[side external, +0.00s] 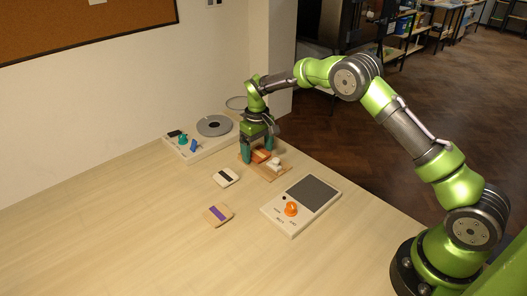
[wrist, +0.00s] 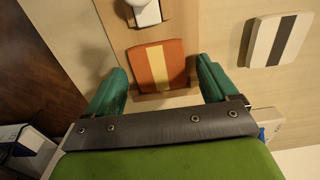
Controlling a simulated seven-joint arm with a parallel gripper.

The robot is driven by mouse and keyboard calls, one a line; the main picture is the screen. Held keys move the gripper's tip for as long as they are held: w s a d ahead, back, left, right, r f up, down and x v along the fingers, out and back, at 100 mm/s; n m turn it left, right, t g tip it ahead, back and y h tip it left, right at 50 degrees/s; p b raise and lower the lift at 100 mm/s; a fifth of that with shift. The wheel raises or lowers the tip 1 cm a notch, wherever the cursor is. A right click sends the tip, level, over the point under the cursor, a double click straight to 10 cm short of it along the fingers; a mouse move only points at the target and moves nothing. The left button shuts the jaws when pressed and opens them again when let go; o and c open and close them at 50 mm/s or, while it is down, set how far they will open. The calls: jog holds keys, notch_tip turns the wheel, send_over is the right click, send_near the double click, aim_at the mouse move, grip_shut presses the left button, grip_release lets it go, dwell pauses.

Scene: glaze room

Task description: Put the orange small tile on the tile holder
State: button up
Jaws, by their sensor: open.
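The orange small tile (wrist: 148,70), with a cream stripe, is between the two fingers of my gripper (wrist: 162,80) in the wrist view, with a gap at each side. The fingers are open and do not visibly grip it. The tile also shows in the side view (side external: 261,156), just below my gripper (side external: 259,152). It is over the wooden tile holder (side external: 264,174), which shows around the tile in the wrist view (wrist: 178,30). I cannot tell whether the tile lies fully flat on the holder. A white piece (wrist: 145,11) is beside the tile on the holder.
A white tile with a dark stripe (side external: 226,177) and a tan tile with a purple stripe (side external: 217,215) lie on the table. A device with an orange knob (side external: 301,204) is to the right. A device with a round plate (side external: 201,136) is behind. The front left table is clear.

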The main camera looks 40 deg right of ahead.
aim_at(258, 153)
jog(key=s+r+m+t, duration=0.1)
jog(key=s+r, duration=0.2)
jog(key=r, duration=0.8)
jog(key=s+r+t, duration=0.1)
jog(key=s+r, duration=0.3)
jog(key=r, duration=0.7)
jog(key=s+a+r+m+t+y, duration=0.1)
jog(key=s+a+r+t, duration=0.1)
jog(key=s, duration=0.6)
jog(key=s+a+r+m+t+y, duration=0.1)
jog(key=s+r, duration=0.2)
jog(key=s, duration=0.6)
jog(key=s+a+f+m+t, duration=0.1)
jog(key=s+f+t, duration=0.1)
jog(key=s, duration=0.6)
jog(key=shift+a+f, duration=0.15)
jog(key=shift+f, duration=0.75)
